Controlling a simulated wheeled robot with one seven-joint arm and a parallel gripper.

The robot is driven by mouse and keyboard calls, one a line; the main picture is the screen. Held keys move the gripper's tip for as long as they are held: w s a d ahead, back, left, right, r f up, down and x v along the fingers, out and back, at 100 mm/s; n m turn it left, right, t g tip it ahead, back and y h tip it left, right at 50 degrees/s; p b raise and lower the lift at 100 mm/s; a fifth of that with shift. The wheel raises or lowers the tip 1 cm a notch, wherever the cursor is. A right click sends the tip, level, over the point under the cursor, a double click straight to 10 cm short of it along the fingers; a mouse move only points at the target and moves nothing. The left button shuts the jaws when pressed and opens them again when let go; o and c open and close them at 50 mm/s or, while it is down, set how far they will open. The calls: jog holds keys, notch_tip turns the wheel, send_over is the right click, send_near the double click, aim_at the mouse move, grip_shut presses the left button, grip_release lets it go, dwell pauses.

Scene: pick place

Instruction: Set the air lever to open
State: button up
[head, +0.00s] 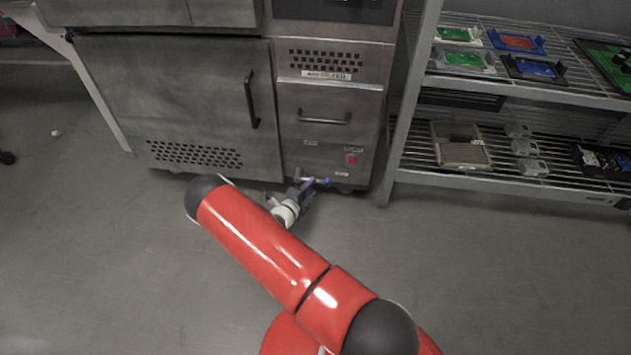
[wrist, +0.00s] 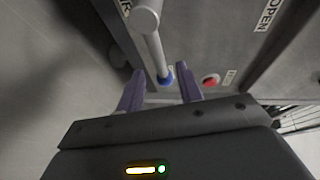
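No contact between fingers and lever is clear. An OPEN label (wrist: 268,14) is on the panel to the right, and a partly cut-off label is by the lever's pivot.
A red button (head: 351,159) is on the panel just above and right of the lever; it also shows in the wrist view (wrist: 210,80). A wire shelf (head: 500,184) with trays and small boxes stands right of the machine. The floor in front is clear.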

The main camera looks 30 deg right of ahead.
jog(key=x, duration=0.5)
grip_shut()
